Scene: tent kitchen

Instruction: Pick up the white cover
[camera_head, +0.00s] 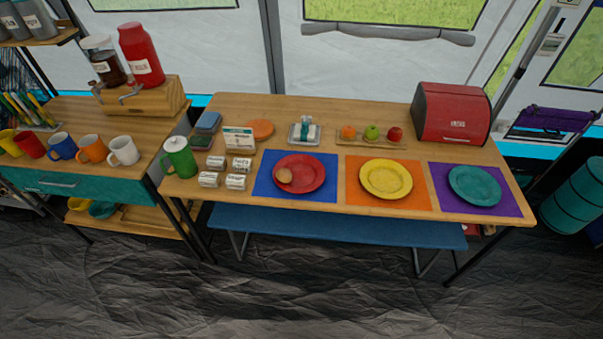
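A small dish (291,140) stands toward the back middle of the wooden table. On it sits a small white piece (313,132) with a teal part at its middle; this may be the white cover, but it is too small to tell. Neither of my grippers is in view. Nothing is seen touching the dish.
On the table (340,113) are a red plate (311,171) with a round brown item, a yellow plate (386,177), a teal plate (475,185), a fruit board (384,144), a red bread box (452,113), several white packets (209,179) and a green pitcher (180,159).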

